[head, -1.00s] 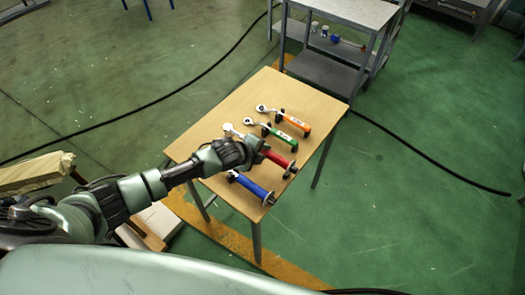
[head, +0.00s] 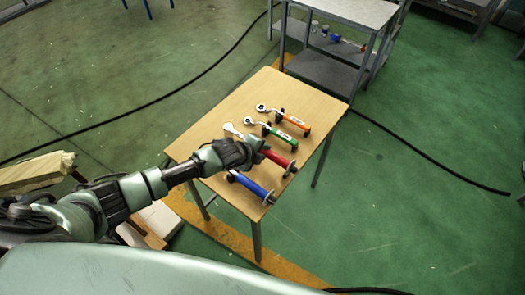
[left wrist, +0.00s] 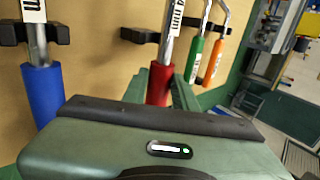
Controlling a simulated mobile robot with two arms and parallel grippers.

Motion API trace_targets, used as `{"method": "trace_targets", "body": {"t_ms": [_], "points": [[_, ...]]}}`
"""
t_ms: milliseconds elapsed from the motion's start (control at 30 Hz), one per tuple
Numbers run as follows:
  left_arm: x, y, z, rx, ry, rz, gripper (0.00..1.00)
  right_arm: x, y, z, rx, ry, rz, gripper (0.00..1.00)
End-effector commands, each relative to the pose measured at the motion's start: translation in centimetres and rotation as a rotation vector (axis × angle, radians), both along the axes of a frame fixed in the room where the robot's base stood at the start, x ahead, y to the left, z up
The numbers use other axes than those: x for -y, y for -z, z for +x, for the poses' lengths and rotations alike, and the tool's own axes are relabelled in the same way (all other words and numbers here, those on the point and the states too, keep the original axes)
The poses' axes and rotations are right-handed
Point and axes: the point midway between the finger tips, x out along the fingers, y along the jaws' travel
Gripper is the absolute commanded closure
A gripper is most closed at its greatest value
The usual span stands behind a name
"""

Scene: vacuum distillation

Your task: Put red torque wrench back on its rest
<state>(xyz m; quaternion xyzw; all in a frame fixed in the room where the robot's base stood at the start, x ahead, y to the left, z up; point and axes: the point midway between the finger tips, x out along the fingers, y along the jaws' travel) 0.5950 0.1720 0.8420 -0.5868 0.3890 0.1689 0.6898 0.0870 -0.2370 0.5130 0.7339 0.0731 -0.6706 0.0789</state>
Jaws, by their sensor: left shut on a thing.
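The red torque wrench (head: 279,161) lies across the wooden table between the blue and green wrenches, its silver head (head: 231,129) pointing to the back left. My left gripper (head: 250,150) is shut on it around the handle area and hides part of it. My right gripper is not in view.
The blue wrench (head: 252,187) lies nearest, and the green (head: 283,138) and orange (head: 297,122) wrenches lie beyond the red one. The left part of the wooden table (head: 195,145) is clear. A grey shelf table (head: 345,12) stands behind.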

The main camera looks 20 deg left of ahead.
Motion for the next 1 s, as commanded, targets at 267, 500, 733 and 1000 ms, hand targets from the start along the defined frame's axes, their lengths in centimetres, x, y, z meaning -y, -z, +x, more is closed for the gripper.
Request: {"method": "trace_targets", "body": {"t_ms": [267, 500, 733, 1000], "points": [[0.1, 0.3, 0.2, 0.007, 0.001, -0.003, 1.0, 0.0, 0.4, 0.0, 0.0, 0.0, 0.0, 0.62], [0.1, 0.9, 0.2, 0.007, 0.001, -0.003, 1.0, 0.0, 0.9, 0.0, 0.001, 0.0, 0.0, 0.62], [0.1, 1.5, 0.2, 0.007, 0.001, -0.003, 1.0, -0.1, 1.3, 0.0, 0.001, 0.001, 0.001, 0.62], [0.1, 2.2, 0.2, 0.007, 0.001, -0.003, 1.0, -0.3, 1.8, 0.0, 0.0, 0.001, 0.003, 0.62]]}}
